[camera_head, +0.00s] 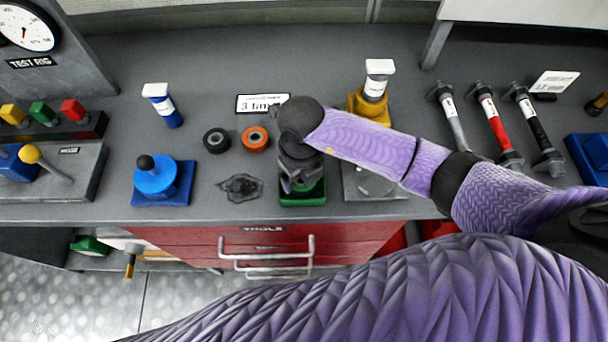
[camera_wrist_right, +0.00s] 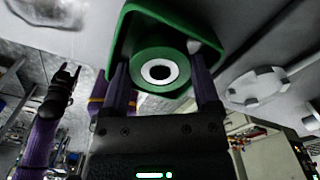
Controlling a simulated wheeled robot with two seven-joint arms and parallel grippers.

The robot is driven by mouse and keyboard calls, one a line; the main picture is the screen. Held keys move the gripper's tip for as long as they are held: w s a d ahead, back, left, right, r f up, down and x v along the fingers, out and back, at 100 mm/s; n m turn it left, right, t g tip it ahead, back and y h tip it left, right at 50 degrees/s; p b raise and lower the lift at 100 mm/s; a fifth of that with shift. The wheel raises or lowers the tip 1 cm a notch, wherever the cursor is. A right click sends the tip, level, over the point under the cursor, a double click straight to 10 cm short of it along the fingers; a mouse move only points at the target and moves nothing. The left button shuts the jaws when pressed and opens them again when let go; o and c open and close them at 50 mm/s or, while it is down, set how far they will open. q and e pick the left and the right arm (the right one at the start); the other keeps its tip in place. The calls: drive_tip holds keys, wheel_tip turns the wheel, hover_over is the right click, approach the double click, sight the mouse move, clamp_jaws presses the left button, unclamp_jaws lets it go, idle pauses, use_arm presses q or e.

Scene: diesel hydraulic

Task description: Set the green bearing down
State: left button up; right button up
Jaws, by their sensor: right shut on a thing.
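The green bearing (camera_wrist_right: 160,72), a thick ring with a white inner band and a dark centre, is between the fingers of my right gripper (camera_wrist_right: 160,64) in the wrist view. The gripper is shut on it. Beyond it is a square green tray (camera_wrist_right: 133,36), which also shows in the head view (camera_head: 308,198) at the bench's front edge. In the head view my right gripper (camera_head: 290,184) is over this tray, and the wrist hides the bearing. I cannot tell whether the bearing touches the tray. My left gripper (camera_wrist_right: 66,76) is open and empty, off to the left in the wrist view.
A black ring (camera_head: 216,140) and an orange ring (camera_head: 255,139) lie behind and left of the tray. A dark stain (camera_head: 241,187) is just left. A grey plate with a disc (camera_head: 375,184) is just right. A blue fixture (camera_head: 157,180) stands farther left.

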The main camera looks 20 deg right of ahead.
drive_tip(key=shift+f, duration=0.75)
use_arm(q)
drive_tip(key=shift+d+f, duration=0.1)
drive_tip(key=shift+f, duration=0.1)
use_arm(e)
drive_tip(key=shift+r, duration=0.1)
drive_tip(key=o, duration=1.1)
drive_tip(key=shift+c, duration=0.2)
drive_tip(key=shift+o, duration=0.6)
use_arm(q)
wheel_tip(320, 180, up, 2)
drive_tip(key=shift+w+r+p, duration=0.1)
drive_tip(key=shift+r+p, duration=0.15)
drive_tip(key=shift+p, duration=0.95)
use_arm(e)
wheel_tip(320, 180, up, 12)
